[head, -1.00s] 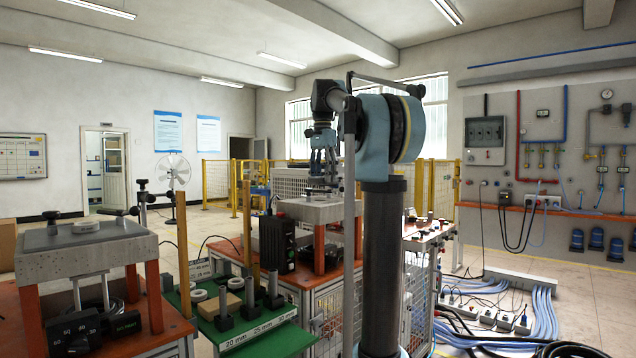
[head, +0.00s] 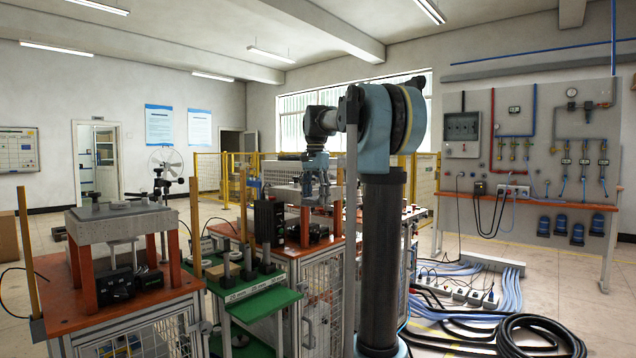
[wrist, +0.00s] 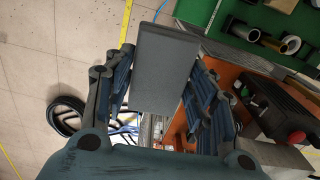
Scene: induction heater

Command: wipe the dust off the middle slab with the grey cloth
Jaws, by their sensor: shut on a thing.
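My gripper (head: 316,180) is at the end of my raised arm, near the middle bench in the head view. In the wrist view my gripper (wrist: 160,95) has its fingers on both sides of a flat grey rectangular piece, the grey cloth (wrist: 165,68), and is shut on it. The middle slab (head: 289,193) is a pale grey block on orange legs, partly hidden behind my gripper and arm. Dust on it cannot be made out. In the wrist view the slab cannot be made out below the cloth.
Another slab (head: 92,228) stands on an orange bench at left. A green stand (head: 270,303) with dark posts sits between the benches. A black box (head: 268,222) stands beside the middle slab. Cables (head: 480,290) lie on the floor at right.

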